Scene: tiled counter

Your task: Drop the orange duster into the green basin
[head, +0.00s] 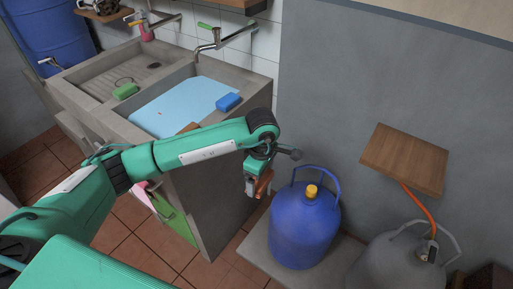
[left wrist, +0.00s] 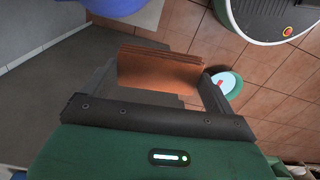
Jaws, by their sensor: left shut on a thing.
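My left gripper (head: 262,186) hangs beside the counter's right side, left of a blue gas cylinder. It is shut on the orange duster (head: 265,182), which is mostly covered by the gripper in the head view. In the left wrist view the duster (left wrist: 158,68) is a flat orange-brown block between the fingers, above the tiled floor. A round green-rimmed thing with a pale inside (left wrist: 237,92) lies beyond the right finger; I cannot tell whether it is the green basin. A green surface (head: 176,219) shows low by the counter, partly hidden by my arm. My right gripper is not in view.
The blue cylinder (head: 300,228) and a grey cylinder (head: 392,265) stand at right. A wooden board (head: 405,158) is above them.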

